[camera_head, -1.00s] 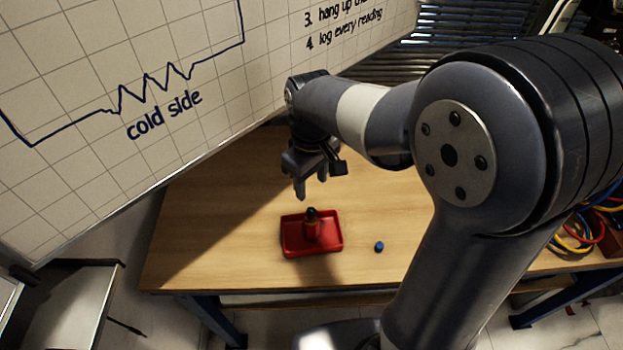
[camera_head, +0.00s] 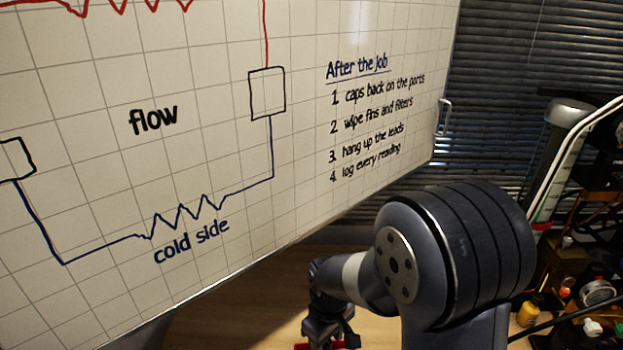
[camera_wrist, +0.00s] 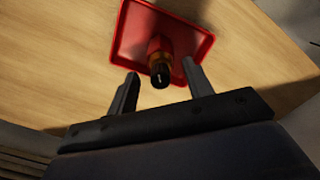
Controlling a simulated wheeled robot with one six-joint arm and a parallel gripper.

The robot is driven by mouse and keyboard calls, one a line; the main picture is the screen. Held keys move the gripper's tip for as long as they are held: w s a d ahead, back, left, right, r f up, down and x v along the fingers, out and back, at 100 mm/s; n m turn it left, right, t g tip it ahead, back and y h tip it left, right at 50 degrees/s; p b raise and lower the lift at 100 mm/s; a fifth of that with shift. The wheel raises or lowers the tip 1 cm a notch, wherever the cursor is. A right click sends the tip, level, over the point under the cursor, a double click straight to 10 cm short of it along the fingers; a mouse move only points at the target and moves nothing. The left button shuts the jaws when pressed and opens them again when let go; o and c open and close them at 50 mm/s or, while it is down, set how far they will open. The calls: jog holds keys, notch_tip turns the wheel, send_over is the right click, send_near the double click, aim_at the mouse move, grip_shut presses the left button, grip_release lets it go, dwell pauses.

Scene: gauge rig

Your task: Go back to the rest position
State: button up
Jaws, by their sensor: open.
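My gripper (camera_wrist: 160,86) is open in the wrist view, its two dark fingers apart with nothing held between them. Past the fingertips, a red tray (camera_wrist: 125,45) lies on the wooden table (camera_wrist: 60,70).
A whiteboard (camera_head: 200,80) with drawings and a written list fills the left of the head view, close behind the arm. Dark blinds (camera_head: 500,100) hang behind.

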jog(key=shift+f, duration=0.75)
jog(key=shift+w+r, duration=0.1)
jog(key=shift+r, duration=0.9)
jog(key=shift+f, duration=0.1)
